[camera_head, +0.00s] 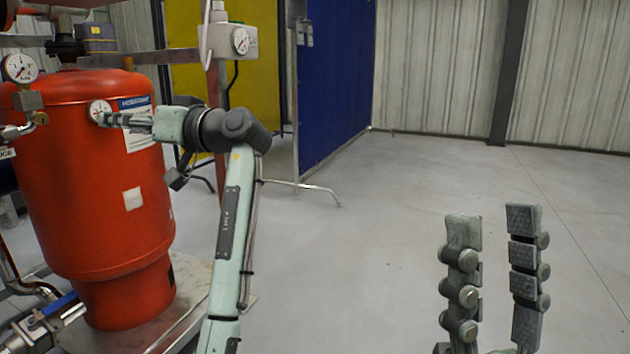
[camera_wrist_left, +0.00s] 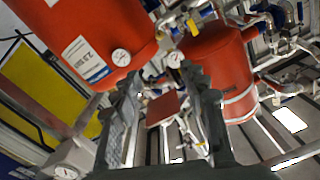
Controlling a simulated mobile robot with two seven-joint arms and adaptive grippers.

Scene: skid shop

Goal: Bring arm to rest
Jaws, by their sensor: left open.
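My left arm (camera_head: 231,235) rises from the bottom of the head view and bends at the top toward the red tank (camera_head: 85,190). My left gripper (camera_head: 108,119) points left in front of the tank, beside a round gauge on it; I cannot tell whether it touches the tank. In the left wrist view its two fingers (camera_wrist_left: 163,85) are spread with nothing held between them. My right gripper (camera_head: 493,220) points up at the lower right of the head view, its two fingers apart and empty.
A pressure gauge on a grey box (camera_head: 230,41) sits on a red post right of the tank. Yellow (camera_head: 245,100) and blue (camera_head: 335,80) panels stand behind. The left wrist view shows a second red tank (camera_wrist_left: 222,70) amid pipes and valves. The grey floor (camera_head: 400,200) is clear.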

